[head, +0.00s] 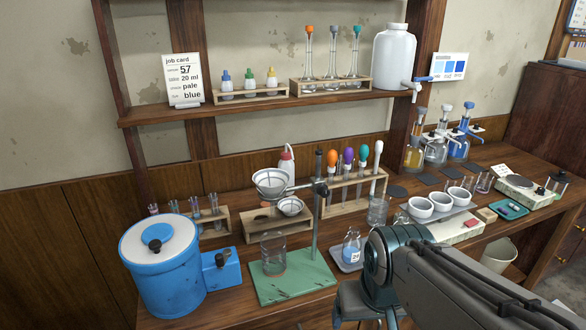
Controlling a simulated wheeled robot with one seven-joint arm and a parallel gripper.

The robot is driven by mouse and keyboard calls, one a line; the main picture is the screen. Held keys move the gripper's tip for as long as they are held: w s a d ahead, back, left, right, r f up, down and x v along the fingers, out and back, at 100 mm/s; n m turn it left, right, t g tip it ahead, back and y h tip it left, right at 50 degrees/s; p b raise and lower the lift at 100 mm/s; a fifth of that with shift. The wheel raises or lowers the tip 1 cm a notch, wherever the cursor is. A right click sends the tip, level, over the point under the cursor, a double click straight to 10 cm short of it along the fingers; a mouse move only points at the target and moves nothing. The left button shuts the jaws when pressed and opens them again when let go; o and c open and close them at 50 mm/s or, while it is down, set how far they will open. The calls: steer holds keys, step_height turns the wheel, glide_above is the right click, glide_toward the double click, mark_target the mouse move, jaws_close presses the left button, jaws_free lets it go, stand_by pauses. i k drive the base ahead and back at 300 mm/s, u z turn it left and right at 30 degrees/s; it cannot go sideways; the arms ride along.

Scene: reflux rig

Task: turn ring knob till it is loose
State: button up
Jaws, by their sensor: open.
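A ring stand with a green base plate (305,284) and an upright dark rod (317,215) stands on the bench near the centre. A ring on it holds a white-rimmed funnel (271,181) out to the left. A dark clamp with a knob (321,188) joins the ring to the rod; the knob is small, and I cannot tell how tight it is. A glass beaker (272,255) stands on the base below the funnel. My arm reaches in from the lower right, in front of the bench, clear of the stand. Its jaws are not visible.
A blue drum (162,270) and a blue box (221,270) stand left of the stand. A wooden rack (352,190) with coloured-bulb droppers is close behind its rod. A small bottle on a tray (351,248) and white cups (420,208) are to the right.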

mark_target(322, 189)
steer(key=k, duration=1)
steer(key=u, duration=0.65)
steer(key=i, duration=0.6)
steer(key=z, duration=1.25)
